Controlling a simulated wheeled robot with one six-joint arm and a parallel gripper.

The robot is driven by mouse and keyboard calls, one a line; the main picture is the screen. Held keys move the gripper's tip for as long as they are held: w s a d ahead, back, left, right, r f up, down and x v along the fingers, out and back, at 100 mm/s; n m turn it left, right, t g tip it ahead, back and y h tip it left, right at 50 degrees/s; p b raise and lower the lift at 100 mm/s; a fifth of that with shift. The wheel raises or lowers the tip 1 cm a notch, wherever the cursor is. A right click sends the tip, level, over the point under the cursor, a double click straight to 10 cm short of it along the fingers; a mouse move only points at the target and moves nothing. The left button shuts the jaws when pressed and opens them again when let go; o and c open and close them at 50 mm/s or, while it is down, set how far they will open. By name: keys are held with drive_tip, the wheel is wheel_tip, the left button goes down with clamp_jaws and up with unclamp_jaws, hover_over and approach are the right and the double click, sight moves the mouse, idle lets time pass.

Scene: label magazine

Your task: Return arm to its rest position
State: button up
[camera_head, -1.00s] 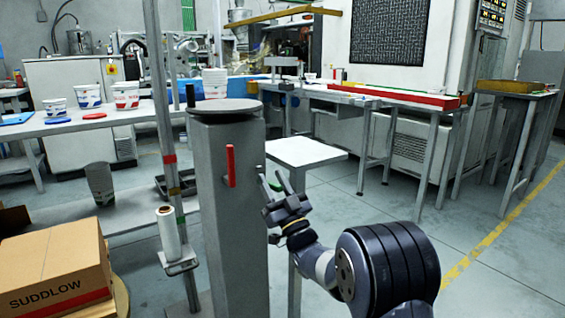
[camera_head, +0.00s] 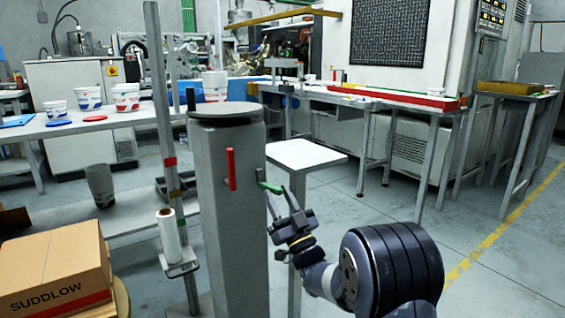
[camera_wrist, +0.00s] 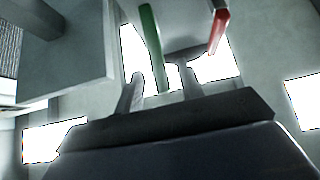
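My gripper (camera_head: 279,195) is to the right of the grey pedestal (camera_head: 229,230), with its fingers spread apart and pointing up and toward it. A green lever (camera_head: 271,188) sticks out from the pedestal's right side close to the fingertips. In the wrist view the green lever (camera_wrist: 152,45) appears between the two fingers (camera_wrist: 160,72), with gaps on both sides; I cannot tell whether it touches either one. Nothing is held. A red lever (camera_head: 231,169) stands upright on the pedestal's front and also shows in the wrist view (camera_wrist: 219,30).
A small white-topped table (camera_head: 305,154) stands just behind my gripper. A post with a white roll (camera_head: 169,235) and a cardboard box (camera_head: 52,272) are at the left. White tubs (camera_head: 88,99) stand on a bench. Open floor (camera_head: 480,215) lies at the right.

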sight(272, 186)
drive_tip(key=v, duration=0.6)
drive_tip(key=x, duration=1.1)
drive_tip(key=shift+s+r+b, duration=0.15)
drive_tip(key=shift+b, duration=0.15)
drive_tip(key=shift+d+r+g+h+p, duration=0.1)
drive_tip(key=shift+r+g+h+p, duration=0.25)
drive_tip(key=shift+p, duration=0.7)
drive_tip(key=g+p, duration=0.1)
drive_tip(key=p, duration=0.2)
drive_tip(key=shift+r+h, duration=0.25)
